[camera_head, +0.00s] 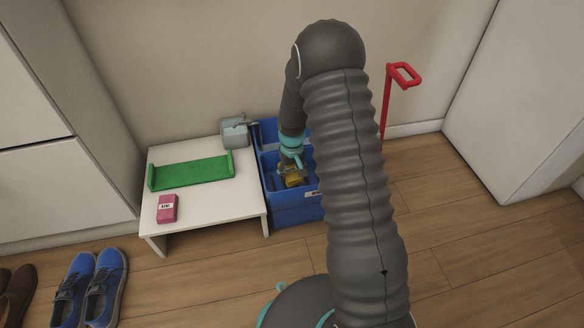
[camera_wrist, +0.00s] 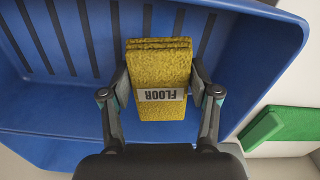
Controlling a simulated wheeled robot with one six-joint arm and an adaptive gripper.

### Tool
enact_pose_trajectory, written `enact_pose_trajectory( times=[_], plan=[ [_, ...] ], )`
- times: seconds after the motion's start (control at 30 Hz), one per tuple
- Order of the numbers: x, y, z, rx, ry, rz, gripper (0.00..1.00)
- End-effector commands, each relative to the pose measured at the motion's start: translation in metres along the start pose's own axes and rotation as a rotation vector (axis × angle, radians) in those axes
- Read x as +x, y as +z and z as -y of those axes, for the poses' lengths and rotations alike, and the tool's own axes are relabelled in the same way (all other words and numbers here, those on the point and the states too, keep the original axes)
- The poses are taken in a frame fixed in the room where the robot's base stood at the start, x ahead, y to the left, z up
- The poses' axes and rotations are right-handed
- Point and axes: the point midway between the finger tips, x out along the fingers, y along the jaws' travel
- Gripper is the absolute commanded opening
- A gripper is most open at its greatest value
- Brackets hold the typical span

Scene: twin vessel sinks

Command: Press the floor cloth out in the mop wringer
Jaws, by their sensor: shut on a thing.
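The floor cloth (camera_wrist: 160,72) is a folded yellow cloth with a "FLOOR" label, which reads upside down in the wrist view. My gripper (camera_wrist: 160,92) is shut on it, one finger against each side. The cloth (camera_head: 295,180) is inside the blue mop wringer (camera_head: 296,213), low in its opening. The slotted blue wall of the wringer (camera_wrist: 60,40) shows around the cloth in the wrist view. A red handle (camera_head: 387,100) stands upright at the right, behind my arm; its lower end is hidden. My arm hides the wringer's right side.
A low white table (camera_head: 205,220) stands left of the wringer. Blue shoes (camera_head: 90,285) lie on the floor at front left. Floor is clear at right.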

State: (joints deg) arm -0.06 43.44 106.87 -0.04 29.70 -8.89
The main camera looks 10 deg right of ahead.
Motion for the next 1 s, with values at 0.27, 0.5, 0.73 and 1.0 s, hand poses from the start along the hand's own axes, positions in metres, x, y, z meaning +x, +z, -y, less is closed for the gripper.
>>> enact_pose_trajectory(
  times=[0.27, 0.5, 0.73, 1.0],
  plan=[
    [-0.01, 0.0, 0.0, 0.0, 0.0, -0.001, 0.11],
    [-0.017, 0.0, 0.0, 0.0, 0.0, -0.001, 0.11],
    [-0.023, 0.0, 0.0, 0.0, 0.0, -0.001, 0.11],
    [-0.024, 0.0, 0.0, 0.0, 0.0, 0.0, 0.11]
  ],
)
